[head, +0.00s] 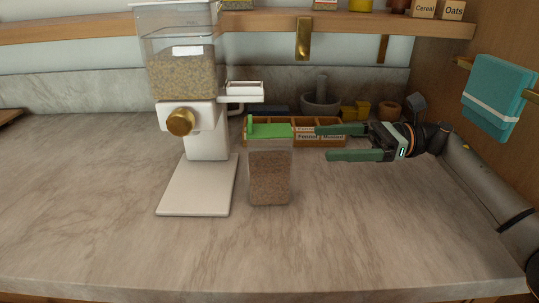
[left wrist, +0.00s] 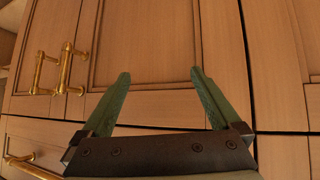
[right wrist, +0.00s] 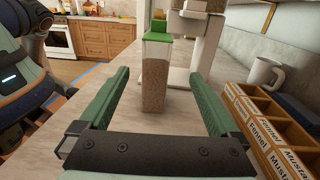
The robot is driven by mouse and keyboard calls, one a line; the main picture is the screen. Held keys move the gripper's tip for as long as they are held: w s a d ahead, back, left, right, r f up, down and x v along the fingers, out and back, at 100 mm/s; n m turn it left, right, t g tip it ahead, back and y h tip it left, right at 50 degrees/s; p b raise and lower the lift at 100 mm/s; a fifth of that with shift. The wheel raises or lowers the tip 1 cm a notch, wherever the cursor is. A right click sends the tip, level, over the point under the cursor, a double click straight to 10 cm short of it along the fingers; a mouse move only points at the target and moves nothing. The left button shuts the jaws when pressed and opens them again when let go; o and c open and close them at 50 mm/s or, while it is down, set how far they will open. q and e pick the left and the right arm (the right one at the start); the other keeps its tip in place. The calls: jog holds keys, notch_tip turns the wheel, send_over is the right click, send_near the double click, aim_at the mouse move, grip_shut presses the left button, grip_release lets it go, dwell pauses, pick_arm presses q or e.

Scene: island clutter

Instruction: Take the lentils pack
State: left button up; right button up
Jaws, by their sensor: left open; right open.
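The lentils pack is a clear container with a green lid and brown contents (head: 270,175), upright on the marble counter beside the dispenser. It also stands ahead in the right wrist view (right wrist: 155,75), between the fingers as seen there but beyond the tips. My right gripper (head: 322,143) is open and empty, to the right of the pack, pointing left at it and apart from it. My left gripper (left wrist: 158,85) is open and empty, facing wooden cabinet fronts; it is not in the head view.
A white dispenser (head: 207,145) with a clear hopper stands just left of the pack. A wooden spice box (head: 262,141) with labelled compartments sits behind it, near a grey mortar (head: 321,104) and a white mug (right wrist: 265,73). The counter's front (head: 330,245) is clear.

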aim_at(269, 140)
jog(key=a, duration=0.3)
jog(key=s+a+p, duration=0.1)
jog(key=a, duration=0.3)
jog(key=a+r, duration=0.1)
jog(key=a, duration=0.3)
jog(key=shift+s+a+r+p, duration=0.1)
jog(key=shift+s+a+p, duration=0.15)
jog(key=shift+p, duration=0.05)
jog(key=shift+a, duration=0.35)
grip_shut()
